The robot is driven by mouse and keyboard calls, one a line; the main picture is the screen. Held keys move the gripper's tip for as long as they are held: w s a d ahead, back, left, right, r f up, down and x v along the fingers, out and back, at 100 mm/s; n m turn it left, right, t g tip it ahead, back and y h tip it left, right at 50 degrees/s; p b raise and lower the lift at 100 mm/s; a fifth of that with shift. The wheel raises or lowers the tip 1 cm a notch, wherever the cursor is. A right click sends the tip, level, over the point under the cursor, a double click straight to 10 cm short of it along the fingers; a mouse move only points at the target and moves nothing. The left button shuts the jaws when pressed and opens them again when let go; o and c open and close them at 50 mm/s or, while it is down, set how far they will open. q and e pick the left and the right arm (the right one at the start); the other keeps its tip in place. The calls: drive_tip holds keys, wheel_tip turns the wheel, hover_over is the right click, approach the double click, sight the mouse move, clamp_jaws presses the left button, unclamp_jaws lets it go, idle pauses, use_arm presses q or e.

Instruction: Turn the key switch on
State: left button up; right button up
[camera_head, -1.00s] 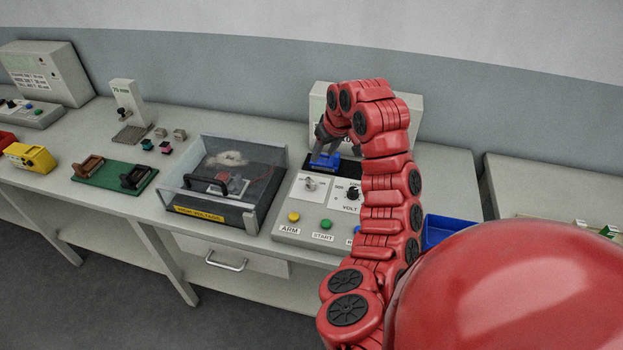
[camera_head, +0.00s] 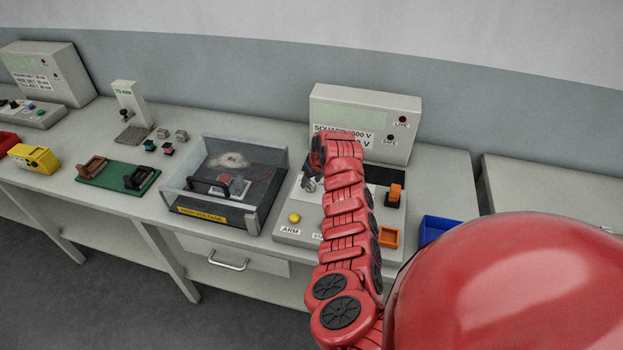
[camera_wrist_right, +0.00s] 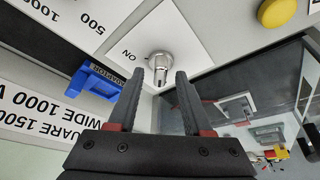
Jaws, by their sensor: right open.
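The key switch (camera_wrist_right: 160,62) is a round silver knob on a white plate marked ON, seen in the right wrist view. My right gripper (camera_wrist_right: 181,82) is open, with its two dark fingers on either side of the switch's lower end. I cannot tell whether they touch it. In the head view my right gripper (camera_head: 308,184) is over the left part of the control panel (camera_head: 285,235), and my red arm hides much of that panel. My left gripper is not in view.
A blue adaptor (camera_wrist_right: 97,84) sits close beside one finger. A yellow button (camera_head: 294,218) is at the panel's front left. The clear high-voltage box (camera_head: 215,217) stands left of the panel. A display cabinet (camera_head: 408,150) stands behind, and a blue bin (camera_head: 437,229) is at right.

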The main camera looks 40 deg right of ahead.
drive_tip(key=shift+f, duration=0.35)
clamp_jaws()
